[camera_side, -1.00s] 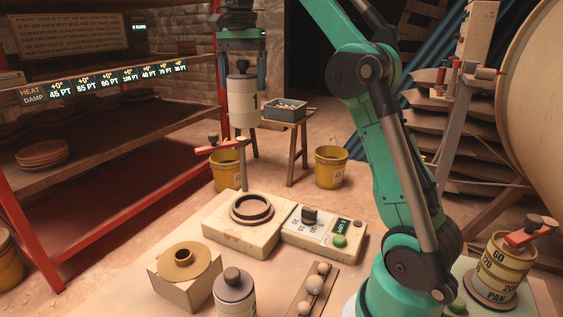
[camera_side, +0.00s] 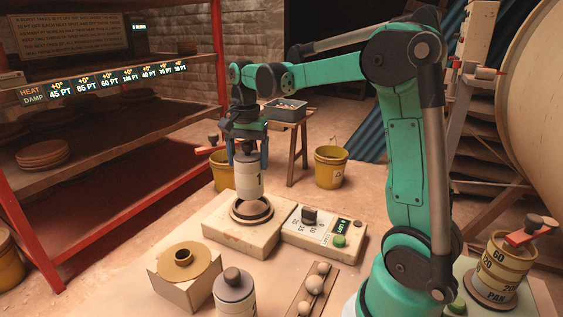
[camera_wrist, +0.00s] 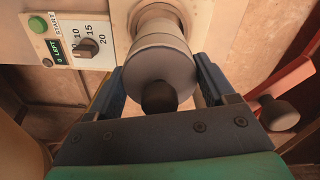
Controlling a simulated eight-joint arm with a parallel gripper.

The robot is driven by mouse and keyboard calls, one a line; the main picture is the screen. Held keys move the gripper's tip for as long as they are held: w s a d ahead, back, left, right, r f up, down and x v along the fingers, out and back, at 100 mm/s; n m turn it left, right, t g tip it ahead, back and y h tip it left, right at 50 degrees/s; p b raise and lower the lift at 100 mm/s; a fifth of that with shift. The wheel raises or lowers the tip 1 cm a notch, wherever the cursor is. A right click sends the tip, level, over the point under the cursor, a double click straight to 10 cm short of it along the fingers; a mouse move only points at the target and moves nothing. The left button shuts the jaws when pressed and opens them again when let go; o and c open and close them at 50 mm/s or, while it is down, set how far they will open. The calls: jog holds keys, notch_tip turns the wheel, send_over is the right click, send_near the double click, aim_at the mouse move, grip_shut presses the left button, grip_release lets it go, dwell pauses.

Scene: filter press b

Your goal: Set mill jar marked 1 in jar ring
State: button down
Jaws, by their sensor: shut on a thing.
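The mill jar marked 1 (camera_side: 249,184) is a pale cylinder with a grey lid and dark knob. My gripper (camera_side: 247,160) is shut on it near the lid and holds it upright. The jar ring (camera_side: 252,219) is a dark round collar on a pale block. The jar's lower end is over the ring's opening; I cannot tell whether it is inside or just above. In the wrist view, the jar's lid (camera_wrist: 150,63) lies between the fingers of my gripper (camera_wrist: 158,80). The ring (camera_wrist: 176,8) shows partly behind the jar.
A second jar (camera_side: 234,295) stands in front. A block with a brass-coloured funnel (camera_side: 183,262) is at left. A timer box (camera_side: 322,234) adjoins the ring block. A ball tray (camera_side: 313,292) is nearby. A red-handled lever (camera_wrist: 290,85) stands close to my gripper.

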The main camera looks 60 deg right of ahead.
aim_at(249, 174)
jog(key=shift+f, duration=1.85)
jog(key=shift+f, duration=0.15)
grip_release()
